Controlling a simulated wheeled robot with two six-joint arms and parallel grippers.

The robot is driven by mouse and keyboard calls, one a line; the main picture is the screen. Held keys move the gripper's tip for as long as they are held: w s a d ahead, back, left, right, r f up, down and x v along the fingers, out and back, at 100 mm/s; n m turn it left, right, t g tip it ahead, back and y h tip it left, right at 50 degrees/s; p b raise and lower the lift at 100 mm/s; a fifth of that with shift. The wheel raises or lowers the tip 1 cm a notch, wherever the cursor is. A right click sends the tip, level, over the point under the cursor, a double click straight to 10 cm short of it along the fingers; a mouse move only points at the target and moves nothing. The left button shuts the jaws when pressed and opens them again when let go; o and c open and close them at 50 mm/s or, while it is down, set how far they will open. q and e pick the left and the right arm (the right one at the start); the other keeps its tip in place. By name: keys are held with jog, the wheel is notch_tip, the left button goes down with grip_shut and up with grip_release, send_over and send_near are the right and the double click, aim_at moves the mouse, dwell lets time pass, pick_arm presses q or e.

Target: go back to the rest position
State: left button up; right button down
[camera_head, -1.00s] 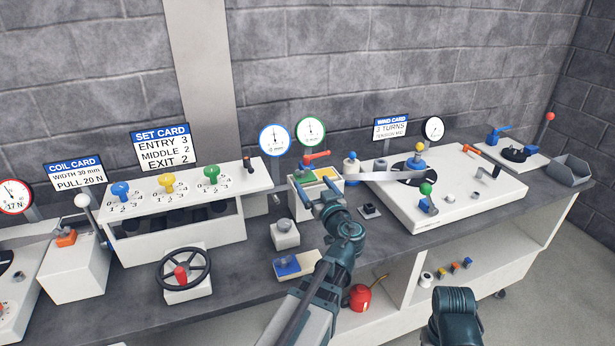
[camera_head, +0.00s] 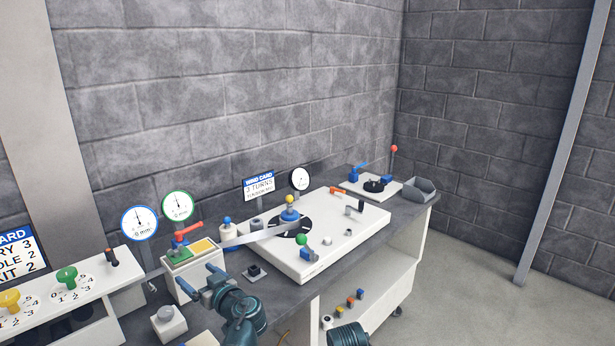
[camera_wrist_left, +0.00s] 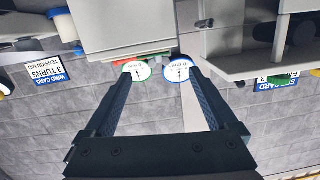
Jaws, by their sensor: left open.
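My left gripper (camera_head: 201,276) is in the lower part of the head view, in front of the white box with green and yellow pads (camera_head: 205,262). Its two blue-tipped fingers are apart. The left wrist view shows the same gripper (camera_wrist_left: 152,85) with wide-open fingers and nothing between them. I cannot tell whether the fingertips touch the box. A dark teal part of my right arm (camera_head: 348,336) shows at the bottom edge; its gripper is out of view.
A white winding board (camera_head: 345,235) with colored knobs stands right of the box. A metal strip (camera_head: 258,236) runs between them. The white knob rack (camera_head: 95,285) is at the left. Gauges (camera_head: 139,222) stand behind. The floor at the right (camera_head: 480,290) is clear.

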pick_arm(q)
jog(key=s+d+f+m+g+h+p, duration=0.3)
jog(key=s+d, duration=0.3)
jog(key=d, duration=0.3)
jog(key=s+d+f+m+g+h+p, duration=0.3)
jog(key=s+d+m+g+h, duration=0.1)
jog(key=d, duration=0.5)
jog(key=s+d+f+m+g+h+p, duration=0.3)
jog(key=s+d+m, duration=0.3)
jog(key=s+d, duration=0.2)
jog(key=shift+s+d+h, duration=0.35)
jog(key=shift+d+h, duration=0.15)
jog(key=shift+h, duration=0.4)
